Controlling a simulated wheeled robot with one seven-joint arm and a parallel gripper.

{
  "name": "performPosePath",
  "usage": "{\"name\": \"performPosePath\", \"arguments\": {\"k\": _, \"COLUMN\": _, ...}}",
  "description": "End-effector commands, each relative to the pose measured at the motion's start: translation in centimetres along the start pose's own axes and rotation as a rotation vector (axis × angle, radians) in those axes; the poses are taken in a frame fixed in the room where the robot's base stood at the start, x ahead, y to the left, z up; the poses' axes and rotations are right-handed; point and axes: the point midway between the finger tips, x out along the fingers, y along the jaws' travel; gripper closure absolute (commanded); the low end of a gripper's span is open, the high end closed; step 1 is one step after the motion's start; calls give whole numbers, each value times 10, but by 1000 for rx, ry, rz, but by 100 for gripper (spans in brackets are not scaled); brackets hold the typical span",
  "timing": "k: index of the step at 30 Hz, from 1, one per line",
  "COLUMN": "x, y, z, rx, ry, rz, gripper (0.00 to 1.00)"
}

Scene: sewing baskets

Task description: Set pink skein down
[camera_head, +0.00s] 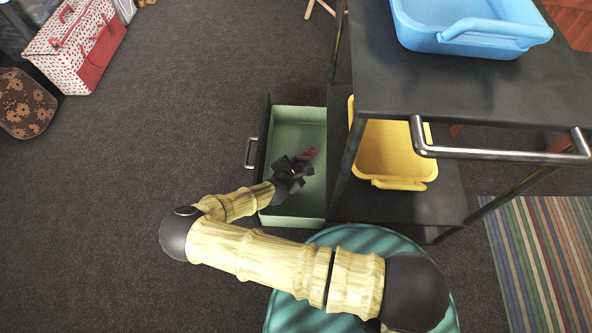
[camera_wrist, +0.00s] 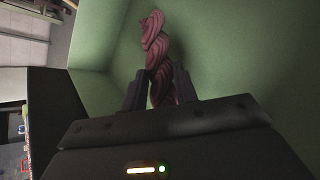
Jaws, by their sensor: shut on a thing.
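The pink skein (camera_wrist: 154,40) is a twisted, dusky pink hank. In the wrist view it stands out between the two fingers of my gripper (camera_wrist: 160,88), which is shut on it. In the head view the skein (camera_head: 308,155) shows just beyond my gripper (camera_head: 297,166), over the open green drawer (camera_head: 300,120). Green drawer walls surround the skein in the wrist view. I cannot tell whether the skein touches the drawer floor. Its lower part is hidden between the fingers.
The drawer sticks out left of a black cart (camera_head: 460,85). A yellow bin (camera_head: 395,150) sits on its lower shelf and a blue bin (camera_head: 470,25) on top. A metal handle (camera_head: 500,153) juts from the cart.

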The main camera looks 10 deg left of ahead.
Motion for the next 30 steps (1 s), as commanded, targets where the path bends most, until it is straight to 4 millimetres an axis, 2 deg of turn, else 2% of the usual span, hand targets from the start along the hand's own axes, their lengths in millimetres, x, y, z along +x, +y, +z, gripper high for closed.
{"name": "performPosePath", "arguments": {"k": 1, "x": 9, "y": -7, "z": -9, "rx": -1, "ry": 0, "rz": 0, "gripper": 93}}
{"name": "performPosePath", "arguments": {"k": 3, "x": 14, "y": -11, "z": -13, "rx": 1, "ry": 0, "rz": 0, "gripper": 93}}
{"name": "performPosePath", "arguments": {"k": 14, "x": 15, "y": -12, "z": -15, "rx": 1, "ry": 0, "rz": 0, "gripper": 93}}
{"name": "performPosePath", "arguments": {"k": 15, "x": 15, "y": -12, "z": -15, "rx": 1, "ry": 0, "rz": 0, "gripper": 67}}
{"name": "performPosePath", "arguments": {"k": 16, "x": 14, "y": -12, "z": -15, "rx": 1, "ry": 0, "rz": 0, "gripper": 62}}
{"name": "performPosePath", "arguments": {"k": 26, "x": 13, "y": -11, "z": -14, "rx": 1, "ry": 0, "rz": 0, "gripper": 62}}
{"name": "performPosePath", "arguments": {"k": 30, "x": 2, "y": -10, "z": -13, "rx": -1, "ry": 2, "rz": 1, "gripper": 62}}
